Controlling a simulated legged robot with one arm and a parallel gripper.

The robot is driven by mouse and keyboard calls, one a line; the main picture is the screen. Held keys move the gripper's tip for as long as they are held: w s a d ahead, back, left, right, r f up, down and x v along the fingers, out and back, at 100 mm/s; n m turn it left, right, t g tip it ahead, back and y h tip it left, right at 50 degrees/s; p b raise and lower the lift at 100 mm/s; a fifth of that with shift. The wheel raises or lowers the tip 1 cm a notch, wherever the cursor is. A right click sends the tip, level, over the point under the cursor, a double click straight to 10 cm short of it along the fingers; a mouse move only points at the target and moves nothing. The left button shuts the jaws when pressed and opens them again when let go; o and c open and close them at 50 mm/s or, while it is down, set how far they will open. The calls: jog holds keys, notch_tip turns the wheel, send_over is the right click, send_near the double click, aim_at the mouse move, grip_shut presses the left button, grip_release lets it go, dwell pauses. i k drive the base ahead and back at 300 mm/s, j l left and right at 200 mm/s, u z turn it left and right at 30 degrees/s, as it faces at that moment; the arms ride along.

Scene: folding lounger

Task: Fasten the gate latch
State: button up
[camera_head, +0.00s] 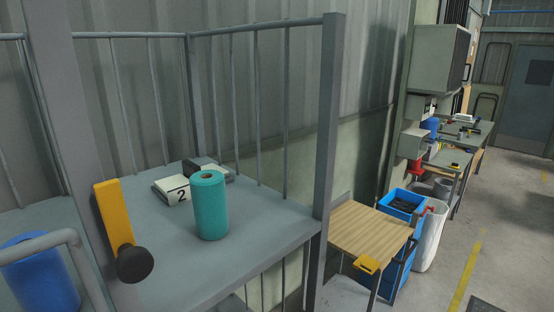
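A yellow latch bar (113,217) with a round black knob (134,264) at its lower end is on a thick grey post (72,105) at the left. The bar leans, with its top to the left and the knob at lower right. A grey tubular rail (45,240), possibly part of the gate, meets the post area at lower left. I cannot tell whether the latch is engaged. My gripper is not in view.
A blue cylinder (40,275) stands lower left. A wooden-topped table (370,230) and blue bins (404,201) stand right. Floor (510,230) is open far right.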

aim_at(133, 263)
jog(key=u, duration=0.45)
jog(key=j+u, duration=0.1)
jog(key=u, duration=0.8)
jog(key=i+u, duration=0.1)
jog(key=u, duration=0.3)
jog(key=j+u, duration=0.1)
jog(key=u, duration=0.35)
jog(key=i+u, duration=0.1)
jog(key=u, duration=0.35)
